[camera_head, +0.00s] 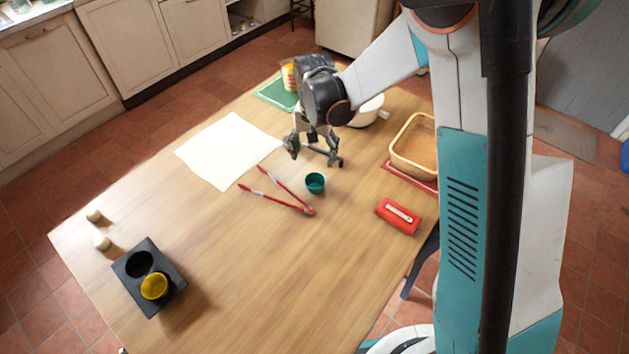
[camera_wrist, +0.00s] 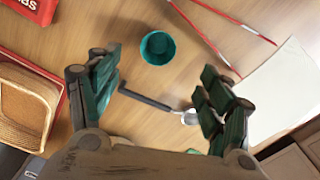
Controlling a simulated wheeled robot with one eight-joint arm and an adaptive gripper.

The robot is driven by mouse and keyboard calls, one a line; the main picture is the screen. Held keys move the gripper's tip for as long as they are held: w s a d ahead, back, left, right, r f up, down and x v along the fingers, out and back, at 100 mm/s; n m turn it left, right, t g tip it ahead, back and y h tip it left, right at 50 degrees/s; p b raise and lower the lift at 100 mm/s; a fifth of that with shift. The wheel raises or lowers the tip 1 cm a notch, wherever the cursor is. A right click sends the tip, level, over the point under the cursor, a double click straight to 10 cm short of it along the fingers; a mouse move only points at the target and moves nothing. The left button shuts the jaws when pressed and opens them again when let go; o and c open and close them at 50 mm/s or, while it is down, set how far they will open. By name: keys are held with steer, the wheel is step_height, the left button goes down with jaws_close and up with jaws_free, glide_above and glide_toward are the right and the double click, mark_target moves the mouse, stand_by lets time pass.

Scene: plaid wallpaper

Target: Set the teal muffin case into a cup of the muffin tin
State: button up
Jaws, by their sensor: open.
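The teal muffin case (camera_head: 315,183) stands upright on the table, just in front of my gripper. It also shows in the wrist view (camera_wrist: 157,47), beyond the fingertips and apart from them. My gripper (camera_head: 314,155) is open and holds nothing; in the wrist view its two fingers (camera_wrist: 163,85) are spread wide. The dark muffin tin (camera_head: 177,279) lies at the near left of the table. Its front cup holds a yellow case (camera_head: 154,286); its back cup (camera_head: 139,264) looks empty. The tin is outside the wrist view.
Red tongs (camera_head: 272,200) lie left of the teal case, and a white sheet (camera_head: 225,150) behind them. A red box (camera_head: 399,216) and a basket (camera_head: 416,148) are to the right. A dark-handled utensil (camera_wrist: 146,99) lies below my gripper. Two small pale objects stand by the tin.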

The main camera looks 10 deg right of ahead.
steer(key=b, duration=0.3)
glide_toward(315, 180)
steer(key=s+f, duration=0.2)
steer(key=s, duration=0.1)
steer(key=shift+s+a+f, duration=0.1)
steer(key=shift+a+f, duration=0.05)
steer(key=shift+a, duration=0.25)
steer(key=f, duration=0.1)
steer(key=f+b, duration=0.1)
steer(key=f, duration=0.1)
steer(key=w+f+b, duration=0.1)
steer(key=shift+d+f, duration=0.15)
steer(key=shift+d, duration=0.1)
steer(key=shift+f, duration=0.5)
steer(key=c, duration=1)
steer(key=shift+o, duration=0.2)
steer(key=shift+r, duration=0.15)
